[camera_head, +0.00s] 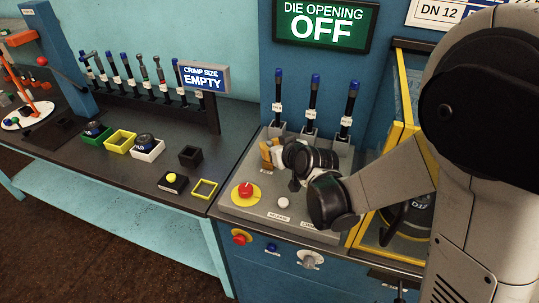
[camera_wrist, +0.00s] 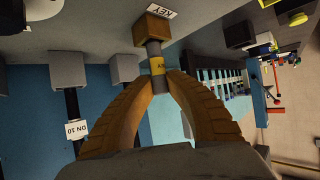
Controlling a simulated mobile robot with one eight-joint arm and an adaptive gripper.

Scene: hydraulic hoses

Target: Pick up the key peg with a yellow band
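The key peg (camera_wrist: 154,50) is a grey cylinder with a yellow band (camera_wrist: 157,67) in the wrist view. One end of it is at a brown block (camera_wrist: 151,28) next to a white KEY label (camera_wrist: 173,9). My gripper (camera_wrist: 160,76) has its two brown curved fingers on either side of the peg at the band, with the tips against its sides and no clear gap. In the head view my gripper (camera_head: 273,154) is low over the grey console, and the peg cannot be made out behind it.
The grey console (camera_head: 240,215) carries a red button (camera_head: 245,189) and a white button (camera_head: 283,203). Several hoses stand in holders behind my gripper. A yellow-framed guard (camera_head: 402,100) is close on the right. The dark bench (camera_head: 120,170) with small bins lies left.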

